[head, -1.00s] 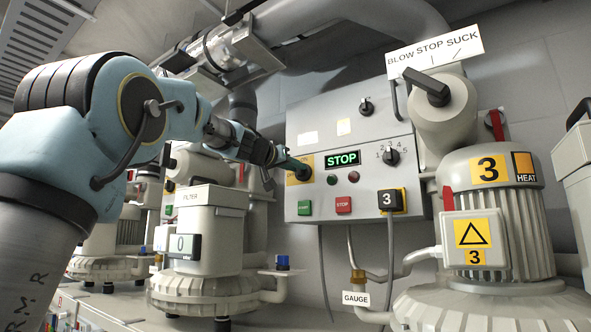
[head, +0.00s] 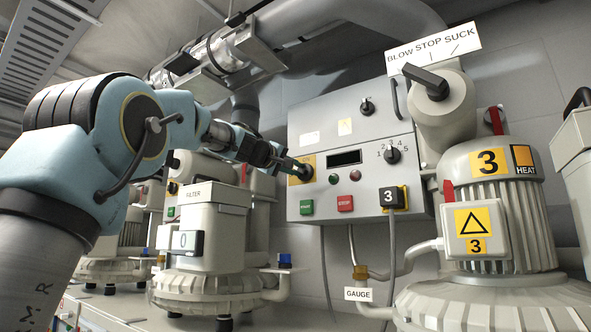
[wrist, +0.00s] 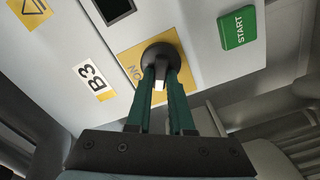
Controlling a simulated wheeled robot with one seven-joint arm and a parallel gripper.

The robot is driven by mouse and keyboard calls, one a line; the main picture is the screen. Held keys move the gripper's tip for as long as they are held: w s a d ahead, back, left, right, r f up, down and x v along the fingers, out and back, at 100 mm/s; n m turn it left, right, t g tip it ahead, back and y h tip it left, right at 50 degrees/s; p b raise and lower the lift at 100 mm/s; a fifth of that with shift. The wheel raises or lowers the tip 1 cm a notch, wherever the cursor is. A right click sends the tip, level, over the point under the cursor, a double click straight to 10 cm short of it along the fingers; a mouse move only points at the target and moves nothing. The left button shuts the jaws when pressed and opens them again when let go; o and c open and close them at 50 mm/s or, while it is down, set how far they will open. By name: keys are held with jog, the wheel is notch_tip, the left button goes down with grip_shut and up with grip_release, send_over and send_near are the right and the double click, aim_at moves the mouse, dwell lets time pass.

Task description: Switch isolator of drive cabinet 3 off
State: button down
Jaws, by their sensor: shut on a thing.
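The drive cabinet (head: 370,208) is a grey box on the wall with a tag marked 3 (head: 389,198) at its lower right. Its isolator is a dark rotary knob on a yellow plate (head: 307,160) at the cabinet's left side. In the wrist view the isolator knob (wrist: 158,55) stands on the yellow plate (wrist: 190,57), where the word "ON" shows at the left. My gripper (head: 301,171) has its green fingers shut on the knob; the fingers (wrist: 165,85) also show in the wrist view. The cabinet's display (head: 345,158) is dark.
A green START button (head: 307,207) and red STOP button (head: 345,203) sit below the isolator. A selector knob (head: 393,155) is at the right. A filter unit (head: 190,235) stands below my arm, and blower 3 (head: 497,225) stands at the right.

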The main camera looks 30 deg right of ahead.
jog(key=n, duration=0.5)
jog(key=shift+w+a+f+n, duration=0.1)
jog(key=shift+f+n, duration=0.15)
jog(key=shift+n, duration=0.15)
dwell(0.4)
jog(key=c, duration=0.8)
grip_release()
jog(key=b+v, duration=0.5)
jog(key=v, duration=0.5)
jog(key=shift+s+a, duration=0.2)
jog(key=shift+a, duration=0.15)
